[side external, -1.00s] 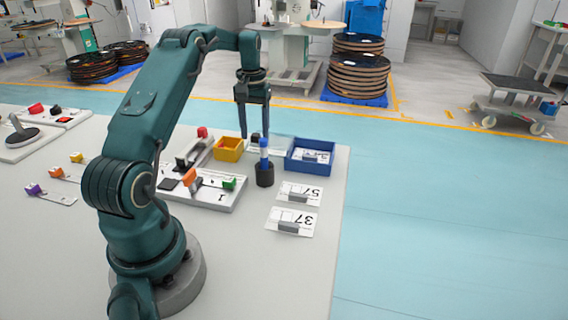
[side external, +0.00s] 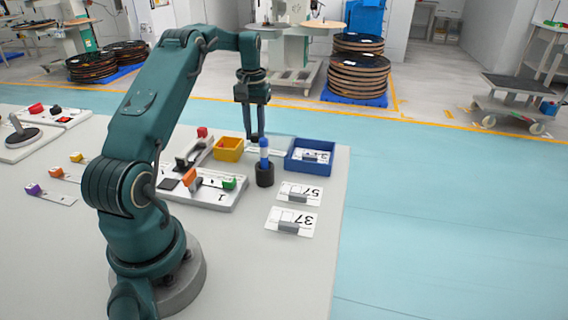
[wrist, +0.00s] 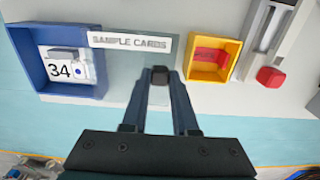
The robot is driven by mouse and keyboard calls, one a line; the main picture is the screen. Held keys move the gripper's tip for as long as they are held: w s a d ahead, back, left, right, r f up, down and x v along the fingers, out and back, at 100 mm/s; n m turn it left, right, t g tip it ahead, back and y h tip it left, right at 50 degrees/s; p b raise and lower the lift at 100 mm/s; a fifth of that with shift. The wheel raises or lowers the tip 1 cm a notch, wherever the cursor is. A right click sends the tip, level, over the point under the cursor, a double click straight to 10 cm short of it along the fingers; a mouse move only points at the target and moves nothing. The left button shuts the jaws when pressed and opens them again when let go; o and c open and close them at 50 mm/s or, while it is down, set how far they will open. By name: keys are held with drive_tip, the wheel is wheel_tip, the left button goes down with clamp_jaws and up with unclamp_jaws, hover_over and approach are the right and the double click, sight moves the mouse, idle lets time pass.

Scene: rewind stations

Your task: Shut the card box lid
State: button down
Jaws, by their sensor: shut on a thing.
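The card box (side external: 309,167) is blue and open at the top, with cards inside. In the wrist view the box (wrist: 62,88) is at the upper left and a card marked 34 (wrist: 60,70) shows in it. Its lid (wrist: 113,68) looks like a clear flat panel beside the box, with a white strip reading SAMPLE CARDS (wrist: 130,41). The opening is uncovered. My gripper (side external: 254,138) is over the lid, left of the box in the side view. In the wrist view my gripper (wrist: 160,76) is shut on the lid's small dark knob, mostly hidden between the fingertips.
A yellow bin (wrist: 211,60) with a red piece inside stands close to the lid. Cards 57 (side external: 300,193) and 37 (side external: 291,221) lie on the table nearer the camera.

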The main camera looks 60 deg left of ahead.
sight(291, 145)
idle(0.8)
drive_tip(key=w+d, duration=0.6)
drive_tip(key=shift+w+d, duration=0.15)
drive_tip(key=shift+w, duration=0.25)
drive_tip(key=shift+w+d, duration=0.6)
drive_tip(key=shift+d, duration=0.2)
drive_tip(key=c, duration=0.7)
unclamp_jaws()
drive_tip(key=shift+s+a, duration=0.2)
